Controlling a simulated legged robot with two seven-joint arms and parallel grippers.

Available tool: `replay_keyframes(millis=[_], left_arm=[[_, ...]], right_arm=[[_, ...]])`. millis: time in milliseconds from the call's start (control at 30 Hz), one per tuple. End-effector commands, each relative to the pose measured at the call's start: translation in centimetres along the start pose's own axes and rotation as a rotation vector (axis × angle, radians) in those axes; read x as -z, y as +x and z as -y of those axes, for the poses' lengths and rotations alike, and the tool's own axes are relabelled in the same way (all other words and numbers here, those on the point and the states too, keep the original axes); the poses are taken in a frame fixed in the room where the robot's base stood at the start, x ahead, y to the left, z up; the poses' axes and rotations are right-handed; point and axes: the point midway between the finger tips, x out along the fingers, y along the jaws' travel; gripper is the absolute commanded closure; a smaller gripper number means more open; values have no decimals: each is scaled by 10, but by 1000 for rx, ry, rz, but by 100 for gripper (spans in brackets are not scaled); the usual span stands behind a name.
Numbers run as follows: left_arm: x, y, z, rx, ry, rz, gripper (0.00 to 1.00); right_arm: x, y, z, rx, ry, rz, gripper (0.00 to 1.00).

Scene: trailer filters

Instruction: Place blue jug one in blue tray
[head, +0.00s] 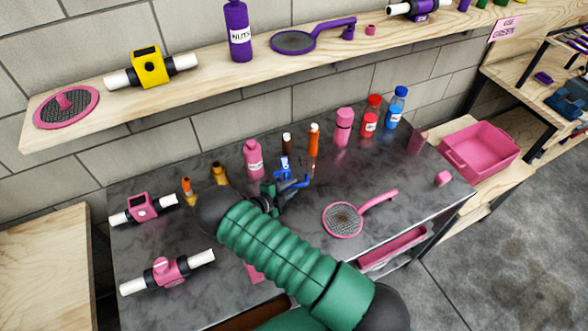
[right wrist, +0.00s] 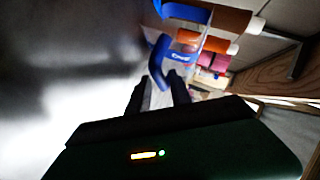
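A blue jug-like thing (head: 285,166) stands on the dark worktop near its middle, partly hidden by my right gripper (head: 280,192). In the right wrist view its curved blue part (right wrist: 158,55) reaches down toward the space between my two dark fingers (right wrist: 160,85). The fingers are apart, with a pale gap between them; I cannot tell whether they touch the blue part. A blue container (head: 568,101), perhaps the blue tray, sits on the shelf unit at the far right, cut by the picture edge. My left gripper is not in view.
Pink bottle (head: 253,160), brown bottle (head: 287,144) and orange bottle (head: 313,140) stand close behind the blue thing. A pink strainer (head: 343,220) lies to the right. A pink bin (head: 480,150) stands past the worktop's right end. A wooden shelf (head: 200,80) runs above.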

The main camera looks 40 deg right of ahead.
Motion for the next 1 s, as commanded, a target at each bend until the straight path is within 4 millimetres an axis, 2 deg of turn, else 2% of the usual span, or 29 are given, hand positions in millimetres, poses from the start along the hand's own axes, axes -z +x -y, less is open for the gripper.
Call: replay_keyframes(millis=[100, 267, 467, 1000], left_arm=[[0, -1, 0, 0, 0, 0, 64], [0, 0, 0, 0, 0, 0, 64], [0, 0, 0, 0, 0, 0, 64], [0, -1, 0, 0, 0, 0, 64]], right_arm=[[0, 7, 0, 0, -1, 1, 75], [0, 7, -1, 0, -1, 1, 75], [0, 7, -1, 0, 0, 1, 100], [0, 7, 0, 0, 0, 1, 100]])
